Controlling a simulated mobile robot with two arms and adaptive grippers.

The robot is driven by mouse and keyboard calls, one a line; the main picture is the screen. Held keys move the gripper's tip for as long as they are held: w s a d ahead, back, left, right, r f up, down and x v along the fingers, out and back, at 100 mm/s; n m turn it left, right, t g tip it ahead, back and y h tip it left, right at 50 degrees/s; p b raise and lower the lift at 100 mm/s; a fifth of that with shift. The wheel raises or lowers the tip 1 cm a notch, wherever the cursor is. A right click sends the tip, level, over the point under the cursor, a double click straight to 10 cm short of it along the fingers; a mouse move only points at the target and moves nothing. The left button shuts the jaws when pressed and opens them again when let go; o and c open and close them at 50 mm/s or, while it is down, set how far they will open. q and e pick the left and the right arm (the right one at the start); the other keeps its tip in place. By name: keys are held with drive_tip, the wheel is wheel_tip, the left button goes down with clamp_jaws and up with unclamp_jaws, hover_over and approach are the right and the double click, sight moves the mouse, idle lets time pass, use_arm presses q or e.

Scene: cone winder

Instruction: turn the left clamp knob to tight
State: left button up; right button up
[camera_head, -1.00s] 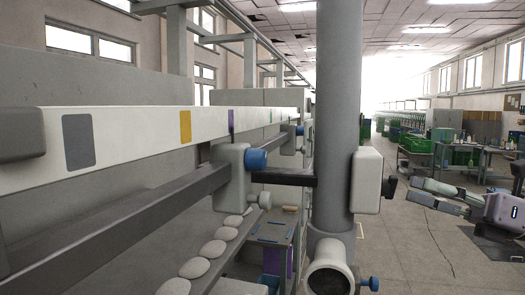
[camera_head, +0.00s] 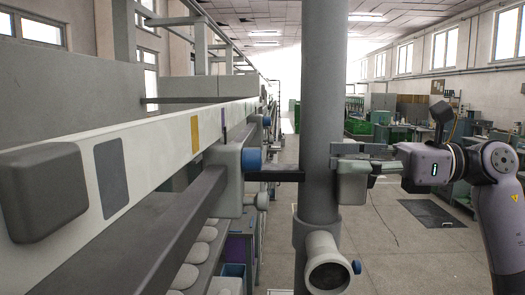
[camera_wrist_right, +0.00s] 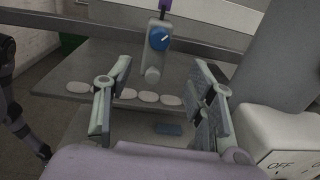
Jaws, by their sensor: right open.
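A blue clamp knob (camera_head: 251,159) sits on a grey clamp block (camera_head: 229,178) on the long machine rail. A second, smaller blue knob (camera_head: 267,121) shows farther along; I cannot tell for sure which is the left one. In the wrist view, a blue knob (camera_wrist_right: 159,39) with a small pale mark is on a grey block, beyond and between my fingers. My right gripper (camera_head: 342,157) is open and empty, beside the grey column in the head view; it also shows in the wrist view (camera_wrist_right: 158,98), apart from the knob. My left gripper is out of view.
The thick grey column (camera_head: 320,110) stands between the clamp blocks and my right arm, with a dark bar (camera_head: 275,175) running to it. A switch box (camera_wrist_right: 283,140) marked OFF is close at right in the wrist view. Pale rounded pieces (camera_wrist_right: 127,95) lie below.

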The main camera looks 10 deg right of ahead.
drive_tip(key=p, duration=0.1)
approach(252, 161)
drive_tip(key=p+x, duration=0.1)
drive_tip(key=x, duration=0.1)
drive_tip(key=w+p+x, duration=0.1)
drive_tip(key=x, duration=0.2)
drive_tip(key=p+x, duration=0.2)
drive_tip(key=x, duration=0.1)
drive_tip(key=shift+w, duration=0.45)
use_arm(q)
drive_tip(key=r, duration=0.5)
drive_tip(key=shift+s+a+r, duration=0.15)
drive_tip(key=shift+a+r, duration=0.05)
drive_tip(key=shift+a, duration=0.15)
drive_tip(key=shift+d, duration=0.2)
use_arm(e)
drive_tip(key=shift+c, duration=0.3)
drive_tip(key=shift+c, duration=1.4)
drive_tip(key=c, duration=0.8)
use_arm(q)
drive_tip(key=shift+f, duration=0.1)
use_arm(e)
drive_tip(key=shift+c, duration=0.2)
